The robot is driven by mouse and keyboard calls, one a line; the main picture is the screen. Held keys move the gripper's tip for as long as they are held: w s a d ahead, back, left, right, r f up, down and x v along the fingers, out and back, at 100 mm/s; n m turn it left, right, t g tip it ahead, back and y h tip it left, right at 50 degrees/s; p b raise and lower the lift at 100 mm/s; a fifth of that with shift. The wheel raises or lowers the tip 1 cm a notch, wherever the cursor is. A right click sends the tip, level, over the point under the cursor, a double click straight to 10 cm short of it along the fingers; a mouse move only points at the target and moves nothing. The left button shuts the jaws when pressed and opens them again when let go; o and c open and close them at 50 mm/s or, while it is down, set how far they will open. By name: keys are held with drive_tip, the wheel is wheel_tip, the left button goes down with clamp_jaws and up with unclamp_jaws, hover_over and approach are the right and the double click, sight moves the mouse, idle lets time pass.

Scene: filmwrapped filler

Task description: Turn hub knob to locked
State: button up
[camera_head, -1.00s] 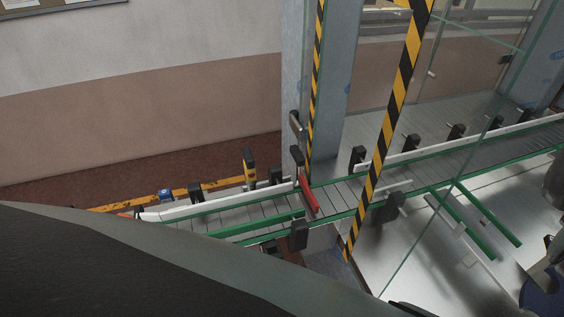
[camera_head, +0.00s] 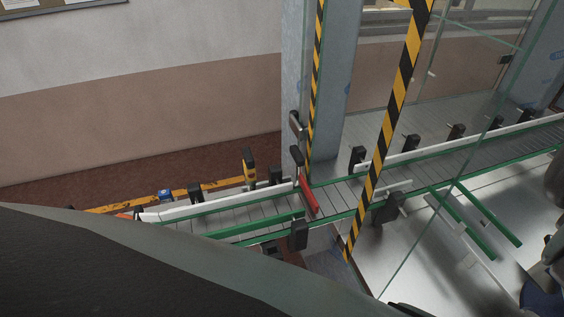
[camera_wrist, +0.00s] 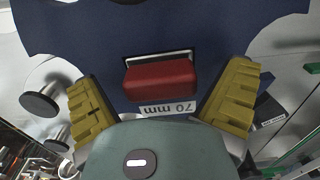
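In the wrist view, a red block-shaped knob (camera_wrist: 160,80) sits in a pale-edged slot on a dark blue plate (camera_wrist: 215,35). A white label reading "70 mm" (camera_wrist: 167,108), upside down, is just below the knob. My gripper (camera_wrist: 165,88) is open, with one yellow ribbed finger to the left of the knob and one to the right. Gaps show between both fingers and the knob, and nothing is held. I cannot read a locked mark. In the head view my gripper is not clearly visible; a dark blue part (camera_head: 538,297) shows at the lower right.
A conveyor (camera_head: 345,193) with green edges and white rails crosses the head view. A red bar (camera_head: 308,196) lies across it. A black-and-yellow striped post (camera_head: 392,115) and glass panels stand in front. Grey cylindrical posts (camera_wrist: 40,100) flank the blue plate at left in the wrist view.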

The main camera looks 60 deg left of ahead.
drive_tip(key=c, duration=1.2)
drive_tip(key=shift+m, duration=0.3)
drive_tip(key=shift+o, duration=0.2)
drive_tip(key=m+b, duration=0.2)
drive_tip(key=m, duration=0.1)
drive_tip(key=shift+a+f+m, duration=0.1)
drive_tip(key=shift+f+m, duration=0.05)
drive_tip(key=shift+m, duration=0.15)
drive_tip(key=m+b, duration=0.3)
drive_tip(key=m, duration=0.1)
drive_tip(key=shift+w+m, duration=0.1)
drive_tip(key=shift+m, duration=0.2)
drive_tip(key=m+b, duration=0.3)
drive_tip(key=m, duration=0.2)
drive_tip(key=shift+m+b, duration=0.95)
drive_tip(key=shift+m, duration=1.05)
